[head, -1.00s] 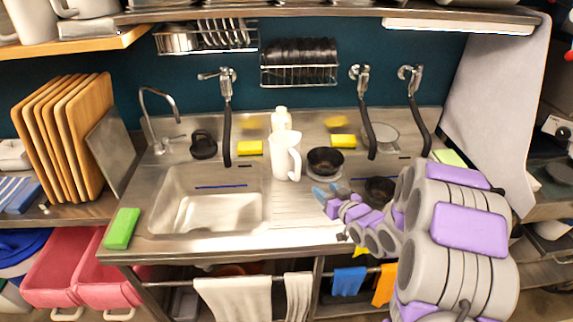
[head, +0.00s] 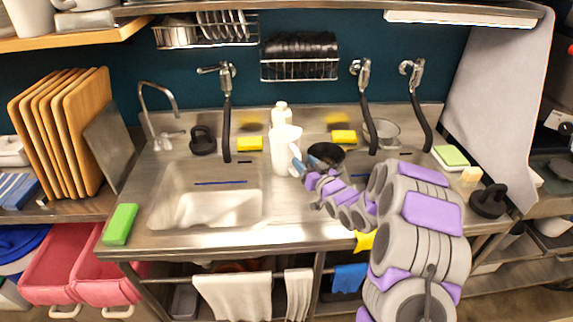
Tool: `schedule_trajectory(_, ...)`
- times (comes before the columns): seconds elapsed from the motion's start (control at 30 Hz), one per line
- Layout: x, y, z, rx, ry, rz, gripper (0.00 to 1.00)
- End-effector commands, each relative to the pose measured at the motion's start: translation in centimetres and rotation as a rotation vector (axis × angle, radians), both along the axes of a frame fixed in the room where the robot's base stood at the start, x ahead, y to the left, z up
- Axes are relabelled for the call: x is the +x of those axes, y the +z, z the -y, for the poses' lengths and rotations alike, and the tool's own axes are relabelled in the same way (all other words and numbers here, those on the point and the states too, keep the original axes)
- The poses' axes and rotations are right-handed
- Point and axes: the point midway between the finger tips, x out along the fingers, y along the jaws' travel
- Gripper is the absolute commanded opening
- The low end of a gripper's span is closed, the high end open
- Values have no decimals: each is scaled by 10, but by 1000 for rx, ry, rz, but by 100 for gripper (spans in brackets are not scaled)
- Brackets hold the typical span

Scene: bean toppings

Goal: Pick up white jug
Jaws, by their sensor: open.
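The white jug (head: 282,148) stands upright on the steel counter, just right of the sink, with its handle side facing right. A white bottle (head: 281,114) stands right behind it. My gripper (head: 304,160) reaches in from the right, its blue-grey fingers open at the jug's handle side. The fingers overlap the handle in the picture. I cannot tell whether they touch it or straddle the handle. The handle is mostly hidden behind the fingers.
A dark bowl (head: 326,153) sits directly behind my gripper. Yellow sponges (head: 250,143) lie along the back, and black hoses (head: 227,130) hang from wall taps. The sink (head: 205,195) is left of the jug. A green sponge (head: 119,224) lies at the counter's left front.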

Motion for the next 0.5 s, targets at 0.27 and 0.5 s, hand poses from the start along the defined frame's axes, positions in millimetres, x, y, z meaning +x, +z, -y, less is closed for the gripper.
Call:
schedule_trajectory(0.27, 15, 0, -7, -3, 1, 1, 52)
schedule_trajectory(0.5, 44, 0, -16, -1, 0, 4, 52)
